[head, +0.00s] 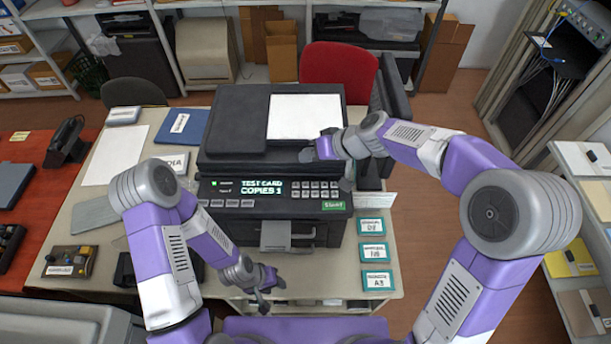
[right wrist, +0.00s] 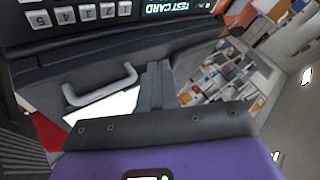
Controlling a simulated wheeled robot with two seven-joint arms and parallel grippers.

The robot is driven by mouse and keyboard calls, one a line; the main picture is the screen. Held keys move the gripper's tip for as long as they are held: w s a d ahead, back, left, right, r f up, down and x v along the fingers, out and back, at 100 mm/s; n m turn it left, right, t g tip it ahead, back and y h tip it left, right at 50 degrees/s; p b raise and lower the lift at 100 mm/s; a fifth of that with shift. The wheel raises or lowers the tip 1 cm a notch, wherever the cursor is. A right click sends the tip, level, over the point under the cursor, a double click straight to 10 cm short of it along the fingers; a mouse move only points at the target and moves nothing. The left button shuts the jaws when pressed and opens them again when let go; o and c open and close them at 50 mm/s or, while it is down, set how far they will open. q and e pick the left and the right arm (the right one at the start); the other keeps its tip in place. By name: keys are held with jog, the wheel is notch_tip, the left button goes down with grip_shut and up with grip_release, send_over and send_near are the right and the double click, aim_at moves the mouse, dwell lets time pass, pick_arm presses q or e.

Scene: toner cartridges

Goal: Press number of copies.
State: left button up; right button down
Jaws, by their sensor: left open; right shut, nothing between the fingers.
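The dark printer (head: 240,130) stands on the table in the head view. Its lit display (head: 262,187) reads "TEST CARD COPIES 1". The number keypad (head: 316,189) lies right of the display, with the green Start key (head: 333,205) below it. In the right wrist view the number keys (right wrist: 85,13) and display (right wrist: 178,6) show along the top edge. My left gripper (head: 264,288) is open and empty, low in front of the printer.
Several teal-edged labelled cards (head: 374,253) lie at the table's right. A small control box (head: 70,262) sits at the left. A red chair (head: 338,66) stands behind the table.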

jog(key=b, duration=0.6)
send_over(309, 185)
notch_tip(309, 185, down, 8)
jog(key=shift+r, duration=0.15)
pick_arm(q)
jog(key=shift+f+b, duration=0.45)
jog(key=shift+f, duration=3)
pick_arm(e)
jog(key=shift+f, duration=0.6)
pick_arm(q)
jog(key=shift+f+b, duration=0.65)
pick_arm(e)
jog(key=shift+f, duration=0.4)
pick_arm(q)
jog(key=shift+f+b, duration=0.5)
pick_arm(e)
jog(key=shift+f, duration=0.4)
pick_arm(q)
jog(key=shift+r+p, duration=0.5)
pick_arm(e)
jog(key=shift+r, duration=0.85)
